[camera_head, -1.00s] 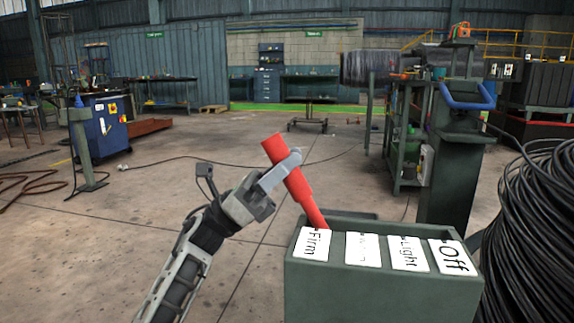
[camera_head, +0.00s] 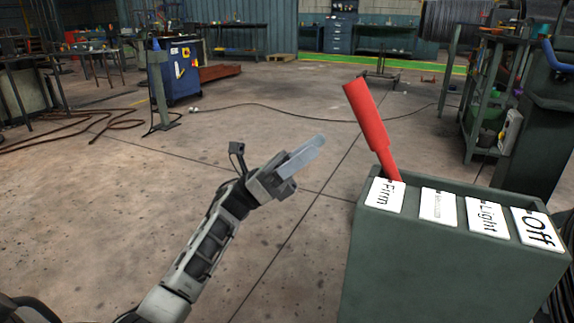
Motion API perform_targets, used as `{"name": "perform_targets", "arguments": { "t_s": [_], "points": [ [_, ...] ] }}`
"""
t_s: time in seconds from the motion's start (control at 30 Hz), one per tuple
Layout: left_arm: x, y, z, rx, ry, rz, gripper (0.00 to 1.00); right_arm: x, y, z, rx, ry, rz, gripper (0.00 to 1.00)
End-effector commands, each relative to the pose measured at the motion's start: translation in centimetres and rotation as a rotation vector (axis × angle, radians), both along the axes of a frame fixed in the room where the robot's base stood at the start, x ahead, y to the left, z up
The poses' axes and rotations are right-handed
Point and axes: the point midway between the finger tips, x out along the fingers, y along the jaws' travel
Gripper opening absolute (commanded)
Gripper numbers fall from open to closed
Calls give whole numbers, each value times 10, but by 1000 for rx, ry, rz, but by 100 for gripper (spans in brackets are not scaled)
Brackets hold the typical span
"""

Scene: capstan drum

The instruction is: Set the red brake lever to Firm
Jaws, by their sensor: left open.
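The red brake lever (camera_head: 368,122) rises from the green-grey box (camera_head: 430,262) and leans up to the left. Its base meets the box at the far edge, behind the Firm label (camera_head: 385,195), the leftmost label. The Light label (camera_head: 480,217) and the Off label (camera_head: 536,229) lie further right, with one label between Firm and Light too small to read surely. My left gripper (camera_head: 310,155) is open and empty, to the left of the lever and apart from it. My right gripper is not in view.
A blue cabinet (camera_head: 181,72) and a post (camera_head: 160,90) stand at the back left. A green shelf unit (camera_head: 487,105) stands behind the box at the right. Cables lie on the floor.

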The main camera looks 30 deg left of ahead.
Motion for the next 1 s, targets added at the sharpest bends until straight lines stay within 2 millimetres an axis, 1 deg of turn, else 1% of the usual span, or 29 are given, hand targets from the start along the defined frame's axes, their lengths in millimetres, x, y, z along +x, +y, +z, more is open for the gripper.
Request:
{"name": "perform_targets", "arguments": {
  "t_s": [0.03, 0.1, 0.3, 0.47, 1.0],
  "points": [
    [-2, 8, -8, 0, 5, 2, 52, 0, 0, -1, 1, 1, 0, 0],
    [-6, 17, -17, 1, 3, 3, 52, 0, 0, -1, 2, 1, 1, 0],
    [-12, 32, -31, 0, 1, 0, 52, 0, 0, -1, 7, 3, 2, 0],
    [-14, 36, -34, 0, 1, 1, 52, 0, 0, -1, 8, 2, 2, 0],
    [-14, 35, -34, 0, 0, 0, 52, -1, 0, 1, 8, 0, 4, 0]
  ]
}}
